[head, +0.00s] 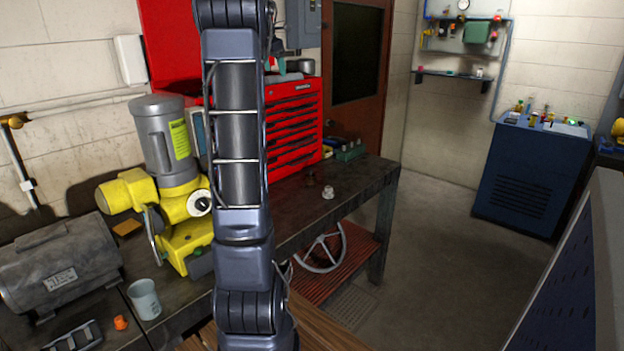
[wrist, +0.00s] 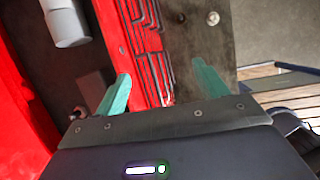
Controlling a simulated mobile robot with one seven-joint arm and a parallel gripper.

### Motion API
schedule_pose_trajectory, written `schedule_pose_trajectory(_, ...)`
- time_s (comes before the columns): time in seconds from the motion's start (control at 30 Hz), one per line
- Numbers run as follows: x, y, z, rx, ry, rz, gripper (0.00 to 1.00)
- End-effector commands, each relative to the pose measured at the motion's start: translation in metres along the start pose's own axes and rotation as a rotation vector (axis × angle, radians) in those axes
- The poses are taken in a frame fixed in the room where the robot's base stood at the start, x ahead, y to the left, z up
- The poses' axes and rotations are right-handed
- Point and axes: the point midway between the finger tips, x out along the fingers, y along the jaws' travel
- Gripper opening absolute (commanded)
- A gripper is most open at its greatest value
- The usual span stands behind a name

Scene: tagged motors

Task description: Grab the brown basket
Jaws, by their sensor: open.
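I see no brown basket that I can make out clearly in either view. A brown slatted wooden surface (head: 325,328) shows at the bottom of the head view, partly behind my arm; it also shows at the right of the wrist view (wrist: 290,92). I cannot tell whether it is part of a basket. My gripper (wrist: 163,88) is open, with its two teal fingers apart and nothing between them. It hangs over the red tool chest (wrist: 138,35) and the dark workbench. In the head view my arm hides most of the gripper.
The workbench (head: 350,185) carries the red tool chest (head: 295,125), a yellow and grey machine (head: 185,215), a grey motor (head: 60,265), a cup (head: 145,298) and a small white part (head: 328,192). A blue cabinet (head: 530,175) stands at right. Floor between is clear.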

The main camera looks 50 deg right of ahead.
Motion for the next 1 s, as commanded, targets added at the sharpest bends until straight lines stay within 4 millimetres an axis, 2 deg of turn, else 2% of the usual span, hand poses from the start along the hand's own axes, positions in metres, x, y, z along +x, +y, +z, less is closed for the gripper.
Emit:
schedule_pose_trajectory(0.03, 0.009, -0.003, 0.014, -0.025, -0.003, -0.009, 0.72)
schedule_pose_trajectory(0.2, 0.032, -0.013, 0.05, -0.117, -0.01, -0.03, 0.72)
schedule_pose_trajectory(0.4, 0.052, -0.023, 0.079, -0.196, -0.012, -0.048, 0.72)
schedule_pose_trajectory(0.63, 0.07, -0.034, 0.105, -0.262, -0.012, -0.065, 0.72)
schedule_pose_trajectory(0.83, 0.098, -0.038, 0.092, -0.264, -0.012, -0.064, 0.72)
schedule_pose_trajectory(1.0, 0.133, -0.044, 0.078, -0.263, -0.01, -0.065, 0.72)
